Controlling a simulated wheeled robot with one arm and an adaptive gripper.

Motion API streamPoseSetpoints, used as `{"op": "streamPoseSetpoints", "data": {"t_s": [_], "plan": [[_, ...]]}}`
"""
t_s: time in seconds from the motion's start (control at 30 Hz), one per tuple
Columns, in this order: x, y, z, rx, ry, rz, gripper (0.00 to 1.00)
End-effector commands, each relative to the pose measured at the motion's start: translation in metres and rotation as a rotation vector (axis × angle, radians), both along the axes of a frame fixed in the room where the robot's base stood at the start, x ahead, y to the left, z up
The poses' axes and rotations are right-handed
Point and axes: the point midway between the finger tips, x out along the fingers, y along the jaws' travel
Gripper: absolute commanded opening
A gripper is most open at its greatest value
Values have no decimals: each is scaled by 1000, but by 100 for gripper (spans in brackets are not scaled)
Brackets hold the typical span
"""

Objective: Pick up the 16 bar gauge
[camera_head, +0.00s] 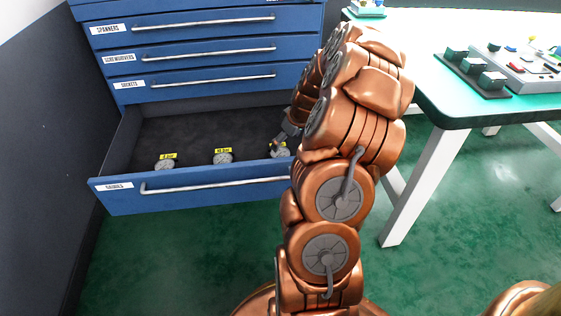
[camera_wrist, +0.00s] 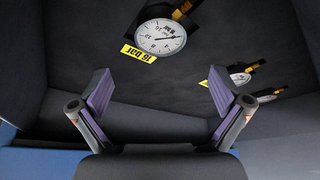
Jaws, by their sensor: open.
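The 16 bar gauge (camera_wrist: 160,37) has a round white dial and a yellow tag reading "16 bar". In the wrist view it lies on the dark drawer floor, beyond my fingertips and near the top edge. My gripper (camera_wrist: 160,92) is open and empty, with its two purple-padded fingers apart and not touching the gauge. In the head view my gripper (camera_head: 277,143) is at the right end of the open drawer, partly covering a gauge (camera_head: 283,151) there. That gauge's tag is not readable in the head view.
Two other tagged gauges lie in the drawer to the left, one at far left (camera_head: 165,164) and one in the middle (camera_head: 222,157). The drawer front (camera_head: 205,193) with its handle stands in front. A green-topped table (camera_head: 475,112) is at right.

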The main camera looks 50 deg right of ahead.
Motion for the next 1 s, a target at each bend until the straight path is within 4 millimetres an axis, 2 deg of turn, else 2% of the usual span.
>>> {"op": "streamPoseSetpoints", "data": {"t_s": [0.1, 0.37, 0.67, 0.93, 1.0], "plan": [[4, 1, -13, 0, 2, 1, 100], [10, 1, -30, 2, 1, 0, 100], [22, 3, -67, 5, 3, 2, 100], [24, 2, -68, 2, 1, 1, 100], [24, 2, -68, 2, 1, 1, 93]]}}
